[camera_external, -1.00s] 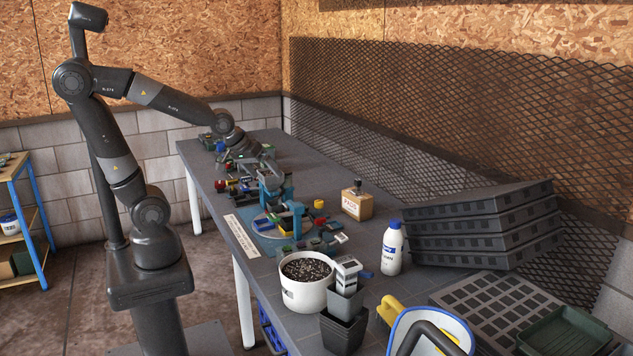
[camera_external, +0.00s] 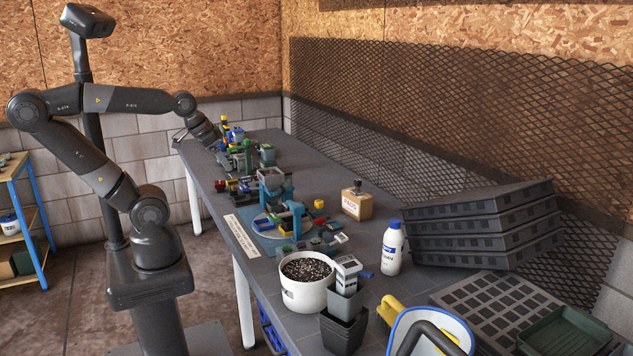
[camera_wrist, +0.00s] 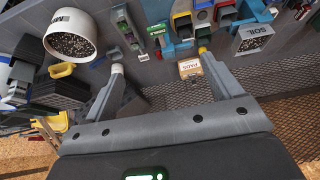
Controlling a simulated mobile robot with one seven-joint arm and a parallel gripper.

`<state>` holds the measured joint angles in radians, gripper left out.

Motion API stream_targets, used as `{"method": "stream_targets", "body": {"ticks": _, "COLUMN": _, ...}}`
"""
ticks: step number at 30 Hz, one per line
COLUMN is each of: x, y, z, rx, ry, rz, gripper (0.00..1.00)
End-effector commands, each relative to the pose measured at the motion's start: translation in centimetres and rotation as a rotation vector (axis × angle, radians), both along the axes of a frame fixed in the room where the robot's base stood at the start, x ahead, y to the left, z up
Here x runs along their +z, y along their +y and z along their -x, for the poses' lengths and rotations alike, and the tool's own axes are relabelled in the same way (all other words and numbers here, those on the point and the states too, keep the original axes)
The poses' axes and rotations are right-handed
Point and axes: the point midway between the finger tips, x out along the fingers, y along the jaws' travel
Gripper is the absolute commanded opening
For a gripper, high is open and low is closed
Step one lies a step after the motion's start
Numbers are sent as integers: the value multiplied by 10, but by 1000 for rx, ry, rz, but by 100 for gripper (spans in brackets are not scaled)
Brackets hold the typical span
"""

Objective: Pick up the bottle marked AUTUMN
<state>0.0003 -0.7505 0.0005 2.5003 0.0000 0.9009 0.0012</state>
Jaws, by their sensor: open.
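I cannot read the word AUTUMN on anything in these frames. A white bottle (camera_external: 392,248) with a blue label stands upright on the bench, left of the stacked black trays; its small lettering is not legible. Small coloured items (camera_external: 236,135) stand at the far end of the bench, too small to tell whether bottles are among them. My gripper (camera_external: 224,146) is at that far end, well away from the white bottle. In the wrist view my gripper (camera_wrist: 160,60) has its fingers wide apart, with nothing held between them.
The bench holds a white bucket of soil (camera_external: 306,284), a wooden box (camera_external: 357,204), a blue-green device (camera_external: 272,187) and black pots (camera_external: 343,331). Stacked black trays (camera_external: 480,228) lean near the mesh wall.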

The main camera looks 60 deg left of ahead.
Motion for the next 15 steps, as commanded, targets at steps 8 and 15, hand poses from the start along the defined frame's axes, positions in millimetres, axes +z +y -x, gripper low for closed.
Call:
{"method": "stream_targets", "body": {"ticks": 8, "x": 9, "y": -6, "z": -24, "rx": -16, "ry": 9, "rz": 4, "gripper": 84}}
{"method": "stream_targets", "body": {"ticks": 15, "x": 26, "y": -30, "z": -95, "rx": -63, "ry": 28, "rz": 12, "gripper": 84}}
